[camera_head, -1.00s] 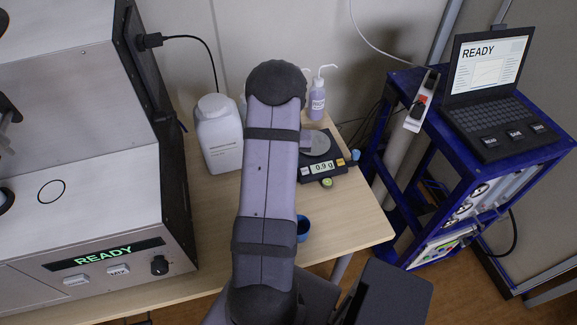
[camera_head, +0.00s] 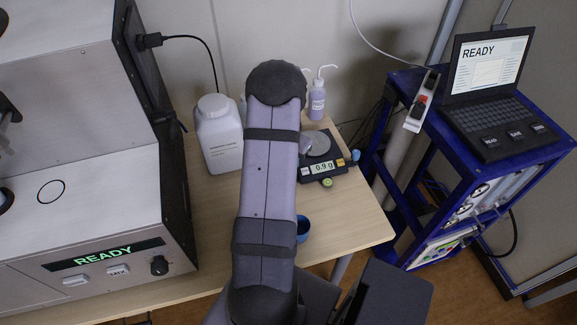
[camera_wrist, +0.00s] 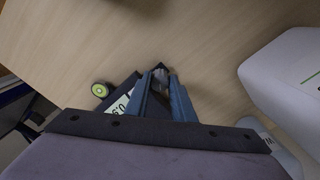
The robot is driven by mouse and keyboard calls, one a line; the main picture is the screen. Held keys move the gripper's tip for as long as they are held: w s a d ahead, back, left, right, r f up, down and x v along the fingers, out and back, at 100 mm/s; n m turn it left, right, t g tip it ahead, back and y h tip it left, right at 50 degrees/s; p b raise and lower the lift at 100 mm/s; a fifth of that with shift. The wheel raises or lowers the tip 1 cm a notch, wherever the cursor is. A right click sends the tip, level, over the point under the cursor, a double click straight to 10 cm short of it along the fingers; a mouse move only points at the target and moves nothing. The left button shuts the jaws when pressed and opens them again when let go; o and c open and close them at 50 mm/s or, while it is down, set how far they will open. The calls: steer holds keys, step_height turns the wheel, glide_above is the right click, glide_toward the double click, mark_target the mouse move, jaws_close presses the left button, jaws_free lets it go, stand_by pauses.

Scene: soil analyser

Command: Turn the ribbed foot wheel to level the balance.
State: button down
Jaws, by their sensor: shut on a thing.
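The balance (camera_head: 342,169) stands near the far right of the wooden table, its display (camera_head: 322,167) reading 0.9 g. Its round pan (camera_head: 318,145) is partly covered from the left by a grey part that seems to be my wrist. A yellow-green round bubble level (camera_head: 327,182) sits at its front edge; it also shows in the wrist view (camera_wrist: 101,89), but the bubble is too small to read. In the wrist view, my gripper (camera_wrist: 160,72) is shut on a small dark piece at the balance's corner, apparently the ribbed foot wheel (camera_wrist: 160,77). My arm hides the gripper and wheel in the head view.
A white bottle (camera_head: 219,135) stands left of my arm, close to the gripper in the wrist view. The analyser (camera_head: 95,215) fills the left; a blue cart (camera_head: 470,160) stands right.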

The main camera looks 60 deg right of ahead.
steer(key=shift+d+r, duration=0.1)
steer(key=c, duration=1.5)
jaws_free()
steer(key=shift+r+b, duration=0.8)
steer(key=shift+r, duration=2.85)
steer(key=shift+r, duration=0.1)
step_height(320, 180, up, 6)
steer(key=p, duration=0.5)
